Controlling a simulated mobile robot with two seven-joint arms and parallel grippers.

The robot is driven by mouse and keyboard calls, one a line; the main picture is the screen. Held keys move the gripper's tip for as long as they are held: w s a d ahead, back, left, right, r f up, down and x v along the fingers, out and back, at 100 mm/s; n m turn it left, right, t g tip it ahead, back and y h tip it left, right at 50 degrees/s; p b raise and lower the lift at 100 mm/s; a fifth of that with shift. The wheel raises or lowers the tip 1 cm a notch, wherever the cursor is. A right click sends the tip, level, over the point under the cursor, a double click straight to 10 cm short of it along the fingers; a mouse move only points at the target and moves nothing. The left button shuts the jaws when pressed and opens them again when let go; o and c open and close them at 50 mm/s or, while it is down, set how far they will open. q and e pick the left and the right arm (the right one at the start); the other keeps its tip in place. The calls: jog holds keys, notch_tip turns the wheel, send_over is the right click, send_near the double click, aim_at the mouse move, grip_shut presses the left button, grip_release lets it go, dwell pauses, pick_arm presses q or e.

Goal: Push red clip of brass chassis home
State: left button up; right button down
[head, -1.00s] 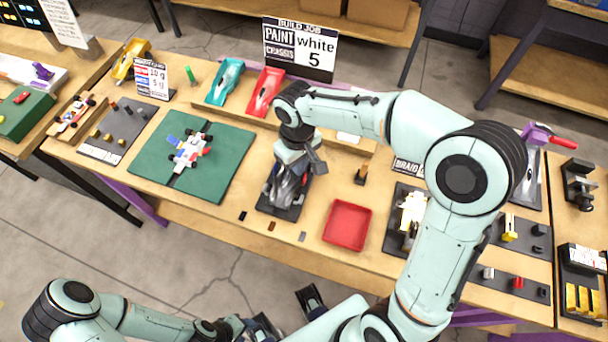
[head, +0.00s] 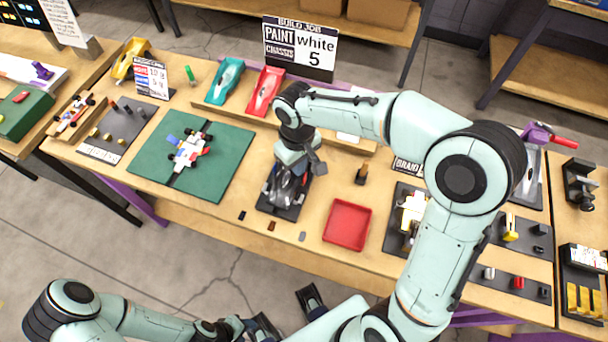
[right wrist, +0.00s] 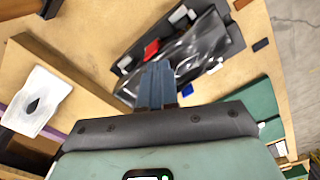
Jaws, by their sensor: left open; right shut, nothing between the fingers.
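A dark tray (head: 268,207) stands near the table's front edge, left of the red bin. On it lies a glossy grey, see-through body or chassis (right wrist: 190,55); I see no clear brass colour. The right wrist view shows a red clip (right wrist: 151,50) at its side and a blue piece (right wrist: 187,90) near its end. My right gripper (right wrist: 157,66) is shut and empty, its tips just beside the red clip; contact cannot be told. In the head view the arm hides part of the tray. My left gripper (head: 286,312) is open and empty in front of the table.
A white, red and blue car (head: 188,150) sits on a green mat (head: 225,160) to the left. A red bin (head: 347,224) is right of the tray. Teal (head: 226,80) and red (head: 265,90) bodies stand behind. Small pieces (head: 271,226) lie along the front edge.

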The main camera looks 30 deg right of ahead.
pick_arm(q)
jog(key=shift+f, duration=0.2)
pick_arm(e)
jog(key=shift+f, duration=0.25)
pick_arm(q)
jog(key=shift+s+f+b, duration=0.1)
jog(key=shift+b, duration=0.2)
pick_arm(e)
jog(key=shift+s+d, duration=0.55)
jog(key=shift+s, duration=0.1)
pick_arm(q)
jog(key=shift+s+f, duration=0.1)
jog(key=shift+f, duration=0.1)
pick_arm(e)
jog(key=shift+s+d, duration=0.2)
jog(key=shift+s, duration=0.05)
pick_arm(q)
jog(key=shift+w+r+p, duration=0.35)
jog(key=shift+r+p, duration=0.35)
jog(key=shift+r, duration=0.15)
jog(key=shift+w+r+p, duration=0.3)
jog(key=shift+r+p, duration=0.35)
jog(key=shift+r, duration=0.15)
pick_arm(e)
jog(key=shift+r, duration=1.95)
